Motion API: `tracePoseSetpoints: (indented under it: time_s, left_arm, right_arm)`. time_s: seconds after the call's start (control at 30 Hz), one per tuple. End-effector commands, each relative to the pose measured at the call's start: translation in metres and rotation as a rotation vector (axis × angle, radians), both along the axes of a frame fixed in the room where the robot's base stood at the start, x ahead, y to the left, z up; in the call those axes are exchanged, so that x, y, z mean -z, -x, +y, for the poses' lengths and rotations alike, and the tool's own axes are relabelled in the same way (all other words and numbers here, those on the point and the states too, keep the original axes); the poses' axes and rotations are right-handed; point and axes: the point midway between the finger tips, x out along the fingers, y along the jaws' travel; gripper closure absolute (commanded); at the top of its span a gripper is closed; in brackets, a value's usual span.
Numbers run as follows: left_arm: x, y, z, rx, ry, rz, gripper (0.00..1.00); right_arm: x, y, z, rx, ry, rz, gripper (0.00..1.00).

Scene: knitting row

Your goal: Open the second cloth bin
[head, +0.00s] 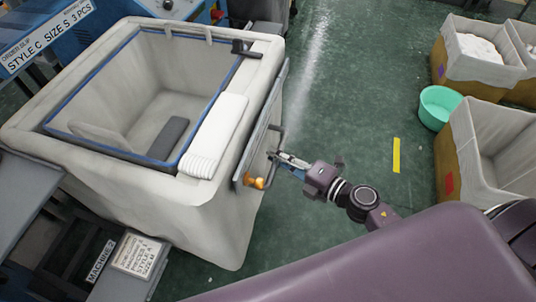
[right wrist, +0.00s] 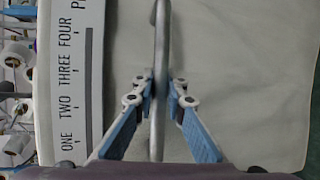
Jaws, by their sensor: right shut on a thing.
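The large pale cloth bin (head: 215,215) stands at the left of the head view beside a sign reading MACHINE 2 (head: 100,262). Its top shows open, with a blue-edged inside. A grey panel (head: 262,125) on its right side carries a grey bar handle (head: 281,130) and an orange knob (head: 257,182). My right gripper (head: 274,157) is at this handle. In the right wrist view, its blue fingers (right wrist: 161,90) are closed on either side of the handle bar (right wrist: 161,35). My left gripper is not in view.
A white folded pad (head: 217,135) lies along the bin's right rim. More cloth-lined bins (head: 490,140) and a green tub (head: 437,104) stand at the right. A yellow strip (head: 396,155) marks the floor. The green floor between is clear.

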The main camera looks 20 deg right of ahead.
Motion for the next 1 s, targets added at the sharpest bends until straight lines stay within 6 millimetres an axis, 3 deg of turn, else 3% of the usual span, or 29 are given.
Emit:
tracePoseSetpoints:
  time_s: [0.47, 0.5, 0.63, 1.0]
  left_arm:
    - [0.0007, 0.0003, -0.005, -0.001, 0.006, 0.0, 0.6]
    - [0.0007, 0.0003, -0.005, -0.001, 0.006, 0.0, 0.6]
    - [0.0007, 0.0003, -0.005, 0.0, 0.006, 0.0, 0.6]
    - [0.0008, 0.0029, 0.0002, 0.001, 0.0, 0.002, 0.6]
  right_arm:
    - [0.0011, 0.002, -0.0035, 0.002, 0.0, 0.002, 1.0]
    - [0.001, 0.002, -0.0035, 0.002, 0.0, 0.002, 0.85]
    - [0.0007, 0.0019, -0.0032, 0.001, 0.0, 0.001, 0.71]
    - [0.0, 0.0053, -0.0045, 0.0, -0.001, 0.002, 0.7]
